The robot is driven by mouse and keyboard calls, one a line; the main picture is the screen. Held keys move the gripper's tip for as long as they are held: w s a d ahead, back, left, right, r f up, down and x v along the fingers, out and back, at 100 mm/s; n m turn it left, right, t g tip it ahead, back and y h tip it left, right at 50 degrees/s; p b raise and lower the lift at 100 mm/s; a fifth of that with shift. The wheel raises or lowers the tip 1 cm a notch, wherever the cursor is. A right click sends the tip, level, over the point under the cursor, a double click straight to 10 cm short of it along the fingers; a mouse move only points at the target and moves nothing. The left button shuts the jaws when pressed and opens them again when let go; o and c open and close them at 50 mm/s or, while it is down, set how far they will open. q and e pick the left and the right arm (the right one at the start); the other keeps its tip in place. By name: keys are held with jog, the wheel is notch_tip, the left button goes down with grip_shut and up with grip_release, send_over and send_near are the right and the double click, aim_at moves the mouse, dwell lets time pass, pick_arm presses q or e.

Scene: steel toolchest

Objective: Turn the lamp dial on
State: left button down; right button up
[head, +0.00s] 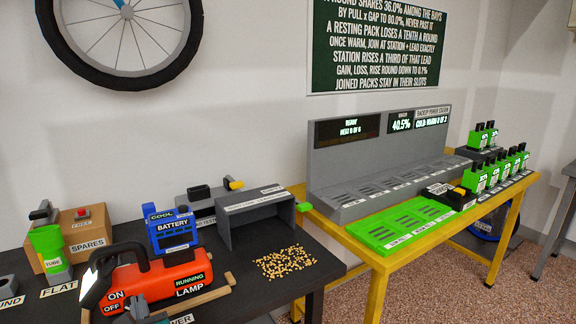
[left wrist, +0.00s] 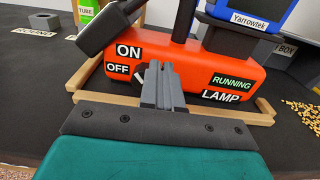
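The orange-red running lamp (head: 152,281) sits at the front of the dark bench, with a black handle and ON and OFF labels on its left part. It fills the middle of the left wrist view (left wrist: 205,68). My left gripper (head: 139,306) is in front of the lamp, near the labels. In the left wrist view its grey fingers (left wrist: 161,78) are together, pointing at the lamp's face just right of ON and OFF. A small dark part with a white mark (left wrist: 139,73), perhaps the dial, shows partly behind the fingers. I cannot tell whether they touch it. My right gripper is not in view.
A wooden strip (head: 203,297) runs along the lamp's front. A blue battery (head: 172,231) stands behind the lamp, a green tube container (head: 49,248) at left. Loose yellowish bits (head: 285,262) lie to the right. A yellow-framed table (head: 378,290) stands farther right.

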pick_arm(q)
jog(key=shift+w+r, duration=0.1)
jog(key=shift+r, duration=0.1)
jog(key=shift+d+r+p, duration=0.25)
jog(key=shift+p, duration=0.25)
jog(key=shift+p+v, duration=0.85)
jog(key=shift+v, duration=2.1)
jog(key=shift+f, duration=0.1)
